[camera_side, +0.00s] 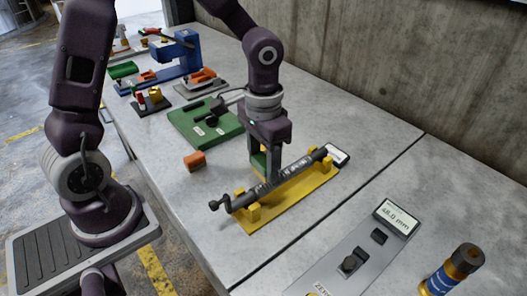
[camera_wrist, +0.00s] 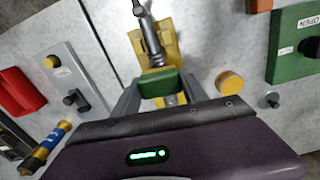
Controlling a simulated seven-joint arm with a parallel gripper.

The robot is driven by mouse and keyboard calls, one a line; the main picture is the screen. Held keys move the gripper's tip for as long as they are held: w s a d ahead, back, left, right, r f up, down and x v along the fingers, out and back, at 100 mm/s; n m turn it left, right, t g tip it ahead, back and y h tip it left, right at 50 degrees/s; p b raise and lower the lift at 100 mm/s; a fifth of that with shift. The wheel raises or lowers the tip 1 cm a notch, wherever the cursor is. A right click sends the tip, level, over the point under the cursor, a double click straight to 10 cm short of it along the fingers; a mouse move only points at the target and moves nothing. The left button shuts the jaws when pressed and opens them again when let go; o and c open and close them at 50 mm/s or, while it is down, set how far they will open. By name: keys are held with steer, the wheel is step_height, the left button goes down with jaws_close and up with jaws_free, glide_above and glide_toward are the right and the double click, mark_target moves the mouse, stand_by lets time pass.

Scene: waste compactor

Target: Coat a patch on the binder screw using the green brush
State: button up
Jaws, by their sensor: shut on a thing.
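The binder screw (camera_side: 288,174) is a dark grey rod lying along a yellow cradle (camera_side: 312,188). Its knobbed end is at the lower left in the side view. In the wrist view the screw (camera_wrist: 151,38) runs up from the green block, over the yellow cradle (camera_wrist: 172,44). My gripper (camera_side: 270,176) points down over the middle of the screw. It is shut on a green block, seemingly the green brush (camera_wrist: 160,84), which shows between the fingers. The brush (camera_side: 258,161) is partly hidden in the side view. Bristles and any contact with the screw cannot be made out.
An orange block (camera_side: 195,161) and a green plate (camera_side: 182,124) with a black handle lie left of the cradle. A grey panel (camera_side: 335,283) reading 48.0 mm and a blue-yellow cylinder (camera_side: 449,274) are at the front right. A blue frame (camera_side: 182,60) stands behind.

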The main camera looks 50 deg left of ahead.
mark_target(305, 158)
step_height(305, 158, down, 3)
steer(key=shift+r, duration=0.15)
steer(key=shift+w+f, duration=0.25)
steer(key=shift+f, duration=0.05)
steer(key=shift+w+f, duration=0.2)
steer(key=shift+w, duration=1.35)
jaws_close()
steer(key=shift+w+f, duration=0.1)
steer(key=shift+w, duration=4.7)
steer(key=shift+s, duration=6.5)
steer(key=shift+r, duration=4.3)
steer(key=shift+s, duration=0.1)
